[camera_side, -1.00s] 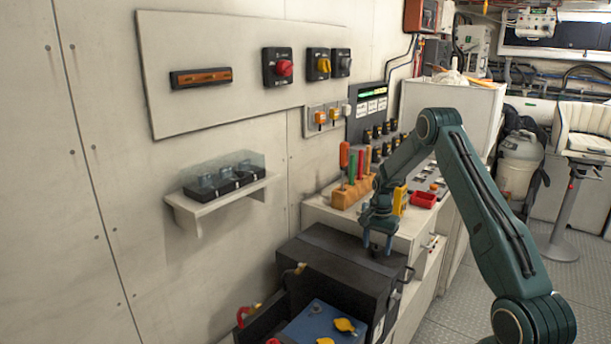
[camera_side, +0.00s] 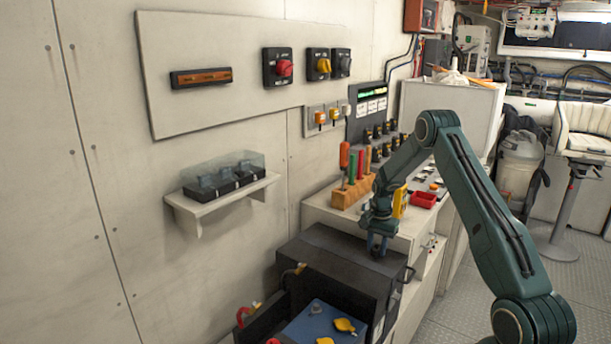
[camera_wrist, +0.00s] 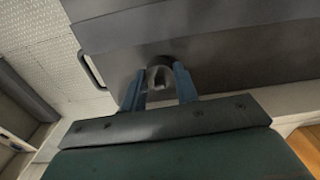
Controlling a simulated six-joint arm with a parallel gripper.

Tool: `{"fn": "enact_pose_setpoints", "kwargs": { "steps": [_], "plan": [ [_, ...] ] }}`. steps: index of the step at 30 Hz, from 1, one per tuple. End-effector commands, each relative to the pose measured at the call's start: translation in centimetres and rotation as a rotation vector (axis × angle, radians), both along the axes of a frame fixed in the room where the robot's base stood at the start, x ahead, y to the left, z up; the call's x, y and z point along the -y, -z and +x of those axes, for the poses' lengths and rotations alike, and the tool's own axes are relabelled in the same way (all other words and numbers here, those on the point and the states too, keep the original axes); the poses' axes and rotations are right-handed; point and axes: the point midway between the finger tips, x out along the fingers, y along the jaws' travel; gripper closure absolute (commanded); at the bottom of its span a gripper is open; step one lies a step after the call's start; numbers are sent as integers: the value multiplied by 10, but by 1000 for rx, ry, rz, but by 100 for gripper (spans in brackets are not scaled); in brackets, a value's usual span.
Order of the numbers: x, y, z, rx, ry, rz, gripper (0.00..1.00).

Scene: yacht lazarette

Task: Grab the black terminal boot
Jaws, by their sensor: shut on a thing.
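The black terminal boot (camera_wrist: 160,76) is a small dark rounded piece with a lighter hollow in it. In the wrist view it sits between the two blue fingers of my gripper (camera_wrist: 160,88), over the dark top of the black box. In the side view my gripper (camera_side: 377,246) points down at the right part of the box's top (camera_side: 335,258), shut on the boot. The fingers mostly hide the boot there. I cannot tell whether it touches the box top.
Behind the box, a counter holds a wooden block of screwdrivers (camera_side: 351,193) and a red tray (camera_side: 423,200). In front is an open box with a blue battery (camera_side: 318,322) and yellow caps (camera_side: 345,325). A wall shelf (camera_side: 222,200) stands left.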

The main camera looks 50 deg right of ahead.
Motion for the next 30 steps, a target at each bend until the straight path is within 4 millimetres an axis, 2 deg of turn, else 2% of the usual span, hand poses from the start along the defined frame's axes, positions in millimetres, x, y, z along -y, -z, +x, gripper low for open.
{"fn": "enact_pose_setpoints", "kwargs": {
  "steps": [11,17,23,30],
  "plan": [
    [0,-3,0,1,0,-1,91],
    [0,-19,1,2,0,-2,91],
    [1,-50,1,3,0,-3,91],
    [1,-100,1,4,0,-4,91]
  ]
}}
